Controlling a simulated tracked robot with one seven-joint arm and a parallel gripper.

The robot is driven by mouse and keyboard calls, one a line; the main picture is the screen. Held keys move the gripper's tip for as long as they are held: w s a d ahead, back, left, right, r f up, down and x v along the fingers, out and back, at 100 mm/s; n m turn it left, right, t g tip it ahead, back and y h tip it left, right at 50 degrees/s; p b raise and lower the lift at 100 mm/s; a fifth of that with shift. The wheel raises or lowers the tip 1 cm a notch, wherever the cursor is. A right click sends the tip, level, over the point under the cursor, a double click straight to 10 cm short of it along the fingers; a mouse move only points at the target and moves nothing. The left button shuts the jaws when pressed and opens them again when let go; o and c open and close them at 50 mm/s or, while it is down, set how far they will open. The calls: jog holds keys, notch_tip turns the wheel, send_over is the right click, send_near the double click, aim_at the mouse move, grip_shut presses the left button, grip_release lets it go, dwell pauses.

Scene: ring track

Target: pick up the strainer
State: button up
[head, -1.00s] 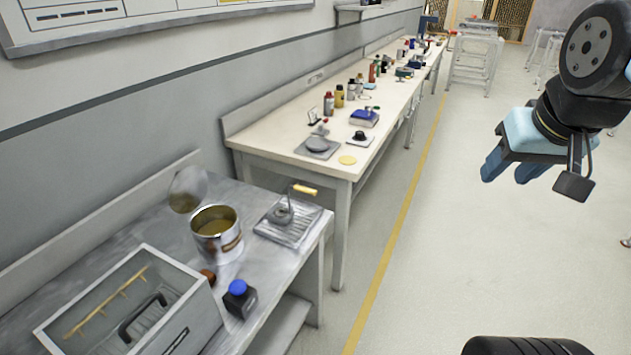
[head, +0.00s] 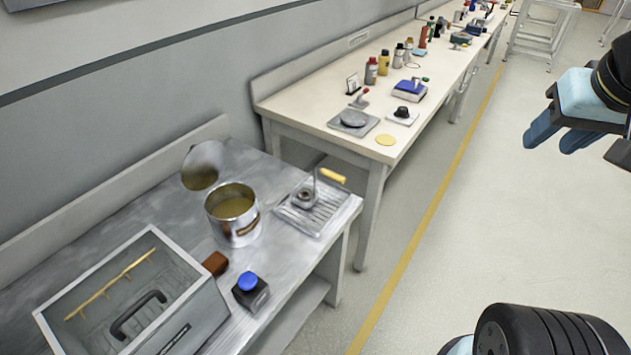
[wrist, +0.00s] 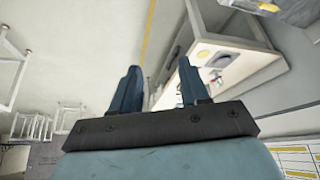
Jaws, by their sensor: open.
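A small grey metal piece with an upright stem and a yellow handle, which looks like the strainer (head: 308,197), rests on a ribbed metal tray (head: 328,226) at the right end of the near steel bench. Its bowl is too small to make out clearly. My gripper (head: 551,138) is at the far right in the head view, over the open floor and well apart from the bench. Its two blue fingers are spread and empty. They also show in the wrist view (wrist: 158,66), with nothing between them; the strainer cannot be made out there.
A long pale bench (head: 310,112) holds several bottles. The aisle floor is clear.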

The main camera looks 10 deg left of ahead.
jog(key=w+a+f+n+g, duration=0.2)
jog(key=w+a+f+n, duration=0.15)
jog(key=w+a, duration=0.35)
jog(key=n+t+h, duration=0.3)
jog(key=n, duration=0.7)
send_near(324, 171)
jog(key=x, duration=0.5)
jog(key=shift+a, duration=0.15)
jog(key=shift+x, duration=3.05)
jog(key=shift+c, duration=0.4)
grip_shut()
